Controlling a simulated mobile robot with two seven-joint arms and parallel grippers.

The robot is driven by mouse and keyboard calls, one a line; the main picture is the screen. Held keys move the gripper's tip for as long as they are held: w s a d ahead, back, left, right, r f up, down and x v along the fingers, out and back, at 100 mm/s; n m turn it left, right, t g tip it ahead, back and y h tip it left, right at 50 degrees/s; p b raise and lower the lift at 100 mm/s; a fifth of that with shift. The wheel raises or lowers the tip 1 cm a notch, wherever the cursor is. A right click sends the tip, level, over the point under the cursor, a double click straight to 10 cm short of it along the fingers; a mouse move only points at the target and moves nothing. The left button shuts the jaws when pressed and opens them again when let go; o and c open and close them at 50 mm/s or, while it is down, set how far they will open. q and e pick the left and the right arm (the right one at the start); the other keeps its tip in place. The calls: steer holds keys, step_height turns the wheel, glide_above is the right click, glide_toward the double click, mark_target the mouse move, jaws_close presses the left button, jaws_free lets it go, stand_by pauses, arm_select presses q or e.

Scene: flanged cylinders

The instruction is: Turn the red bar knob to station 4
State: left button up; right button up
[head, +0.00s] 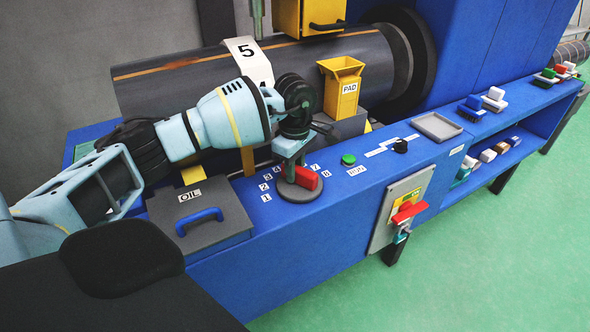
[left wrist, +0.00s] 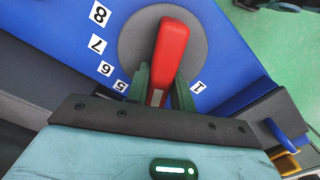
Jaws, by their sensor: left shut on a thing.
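The red bar knob (head: 306,178) sits on a round grey dial plate (head: 299,194) on the blue bench, ringed by numbered white labels. My left gripper (head: 291,161) reaches down onto it, shut on the bar. In the left wrist view my green fingers (left wrist: 161,87) straddle the narrow, pale-marked end of the red bar (left wrist: 172,50). That end points to the side where labels 2, 3 and 4 are hidden behind the gripper; labels 5 and 1 flank it. In the head view label 4 (head: 277,170) is just left of the gripper. The exact station cannot be told.
A grey OIL lid with a blue handle (head: 199,220) lies left of the dial. A green button (head: 348,159) and a small black knob (head: 400,146) are to the right. The yellow PAD holder (head: 342,86) and the dark cylinder (head: 190,78) stand behind.

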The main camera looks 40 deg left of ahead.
arm_select(q)
steer(key=shift+w+m, duration=0.1)
steer(key=shift+m, duration=1.1)
steer(key=o, duration=1)
steer(key=shift+r, duration=3.9)
